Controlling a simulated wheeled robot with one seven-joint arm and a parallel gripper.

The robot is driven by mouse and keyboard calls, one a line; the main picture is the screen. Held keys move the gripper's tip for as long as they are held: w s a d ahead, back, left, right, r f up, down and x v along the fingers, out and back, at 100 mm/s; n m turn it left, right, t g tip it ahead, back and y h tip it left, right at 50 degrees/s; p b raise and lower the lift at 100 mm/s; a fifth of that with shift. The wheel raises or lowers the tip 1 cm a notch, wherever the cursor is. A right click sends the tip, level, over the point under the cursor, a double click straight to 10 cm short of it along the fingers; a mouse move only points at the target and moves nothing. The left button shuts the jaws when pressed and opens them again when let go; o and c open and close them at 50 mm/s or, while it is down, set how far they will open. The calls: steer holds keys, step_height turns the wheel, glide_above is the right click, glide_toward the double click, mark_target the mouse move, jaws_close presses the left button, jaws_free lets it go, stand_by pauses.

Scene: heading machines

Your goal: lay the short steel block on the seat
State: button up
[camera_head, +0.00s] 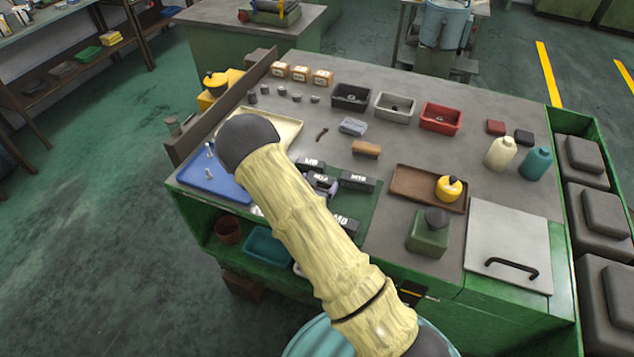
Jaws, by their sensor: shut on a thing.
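My arm, in a pale yellow sleeve, crosses the middle of the view from the bottom right to a dark rounded joint at the upper left. My gripper does not show; I cannot see its jaws or anything in them. I cannot make out the short steel block. The seat is not clearly identifiable. Several black labelled blocks (357,184) lie on a green mat (367,212) beside and partly behind my arm. My arm hides part of this mat and of the bench top around it.
The grey bench (460,90) carries a blue tray (205,182), a brown tray (405,189) with a yellow container, a red bin (441,118), two bottles and a grey hinged-looking lid (510,235). A dark rail (222,110) edges the left side. The bench centre is partly clear.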

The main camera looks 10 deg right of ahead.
steer(key=shift+s+f+b, duration=0.4)
steer(key=shift+f+b, duration=0.2)
steer(key=shift+b, duration=0.1)
steer(key=o, duration=1.2)
steer(key=shift+f, duration=0.2)
steer(key=shift+o, duration=0.2)
steer(key=shift+r, duration=0.1)
steer(key=shift+r+p, duration=0.45)
steer(key=shift+p, duration=0.2)
steer(key=shift+a, duration=0.3)
steer(key=b+v, duration=0.1)
steer(key=v, duration=0.2)
steer(key=b+v, duration=0.1)
steer(key=v, duration=0.3)
steer(key=b+v, duration=0.1)
steer(key=v, duration=0.3)
steer(key=shift+d+r, duration=0.15)
steer(key=shift+r, duration=0.3)
